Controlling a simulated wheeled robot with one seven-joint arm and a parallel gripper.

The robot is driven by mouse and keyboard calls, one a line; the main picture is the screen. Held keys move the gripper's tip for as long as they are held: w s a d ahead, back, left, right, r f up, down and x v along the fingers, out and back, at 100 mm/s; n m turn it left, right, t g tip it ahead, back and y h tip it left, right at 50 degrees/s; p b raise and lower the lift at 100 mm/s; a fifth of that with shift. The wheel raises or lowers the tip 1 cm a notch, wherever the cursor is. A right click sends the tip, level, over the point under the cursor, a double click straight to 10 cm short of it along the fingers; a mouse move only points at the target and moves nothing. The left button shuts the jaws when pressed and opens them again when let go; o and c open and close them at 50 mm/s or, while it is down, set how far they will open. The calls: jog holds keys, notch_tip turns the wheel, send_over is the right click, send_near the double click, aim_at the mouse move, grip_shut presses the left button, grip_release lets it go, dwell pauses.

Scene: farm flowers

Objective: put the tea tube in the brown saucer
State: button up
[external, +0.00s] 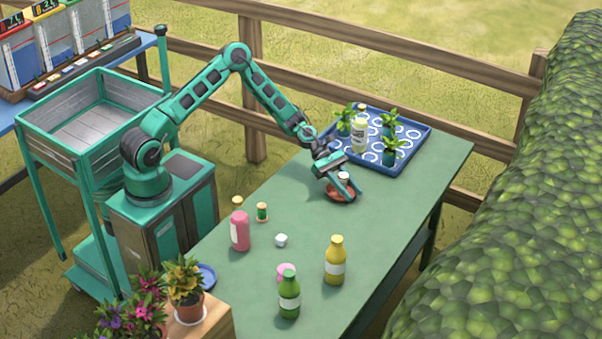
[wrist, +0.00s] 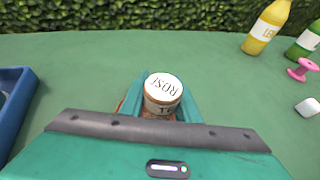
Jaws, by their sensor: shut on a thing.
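The tea tube is a small cylinder with a pale lid, and its lid carries dark lettering. In the wrist view the tea tube (wrist: 163,92) stands upright between the fingers of my gripper (wrist: 160,100), which is shut on it. In the external view my gripper (external: 342,182) holds the tea tube (external: 343,177) over the brown saucer (external: 341,195). The saucer is partly hidden by the fingers and tube. I cannot tell whether the tube's base touches the saucer.
A pink bottle (external: 240,231), a second small tube (external: 262,211), a white cube (external: 281,240), a yellow bottle (external: 335,262) and a green bottle (external: 289,295) stand nearer. Table right of the saucer is clear.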

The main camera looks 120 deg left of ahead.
jog(key=shift+f, duration=0.15)
jog(key=o, duration=1.1)
jog(key=shift+c, duration=0.2)
jog(key=v, duration=1.2)
jog(key=shift+d, duration=0.15)
